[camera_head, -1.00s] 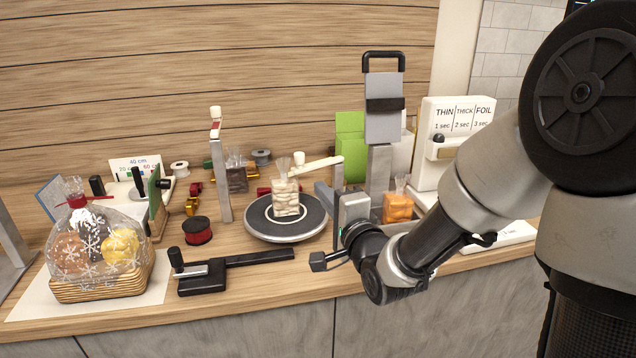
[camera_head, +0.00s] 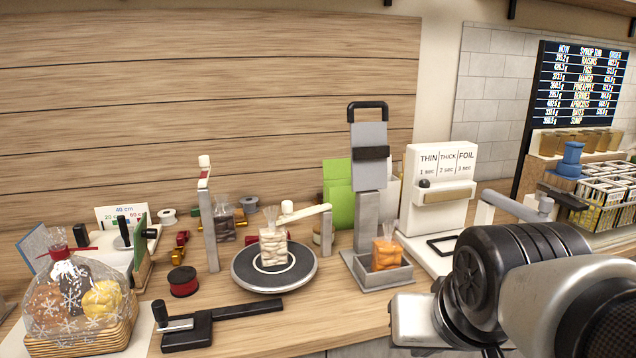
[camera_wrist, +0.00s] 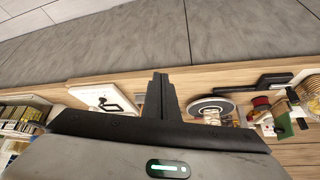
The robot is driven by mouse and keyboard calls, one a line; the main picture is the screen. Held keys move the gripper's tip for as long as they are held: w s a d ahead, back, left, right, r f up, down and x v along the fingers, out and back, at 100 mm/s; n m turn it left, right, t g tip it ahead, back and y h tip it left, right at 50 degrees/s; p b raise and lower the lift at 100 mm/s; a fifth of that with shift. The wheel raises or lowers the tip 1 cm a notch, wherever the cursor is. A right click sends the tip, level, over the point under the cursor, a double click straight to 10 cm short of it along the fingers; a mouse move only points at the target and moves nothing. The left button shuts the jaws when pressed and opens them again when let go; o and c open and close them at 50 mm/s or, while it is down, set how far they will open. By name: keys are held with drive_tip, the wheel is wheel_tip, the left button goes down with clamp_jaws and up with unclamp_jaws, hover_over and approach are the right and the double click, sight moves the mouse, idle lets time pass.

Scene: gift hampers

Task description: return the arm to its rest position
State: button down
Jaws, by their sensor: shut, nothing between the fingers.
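My arm shows at the lower right of the head view, in front of the counter's front edge. My gripper (camera_wrist: 160,88) shows in the wrist view with its dark fingers together and nothing between them. In the head view the fingers cannot be made out clearly. The counter (camera_head: 300,318) lies beyond the arm, and no object touches the gripper in the wrist view.
A wrapped hamper (camera_head: 75,305) stands at the left. A round turntable (camera_head: 290,278) holds a bag of pale pieces (camera_head: 273,248). An orange bag (camera_head: 387,254) sits in a tray (camera_head: 390,280). A white sealer (camera_head: 437,205) stands behind my arm.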

wheel_tip(320, 180, up, 17)
drive_tip(key=s+n+p, duration=0.1)
drive_tip(key=s+p, duration=0.1)
drive_tip(key=p, duration=1.4)
drive_tip(key=shift+s+f+g+p, duration=0.15)
drive_tip(key=shift+s+g+p, duration=0.2)
drive_tip(key=shift+s+g, duration=0.05)
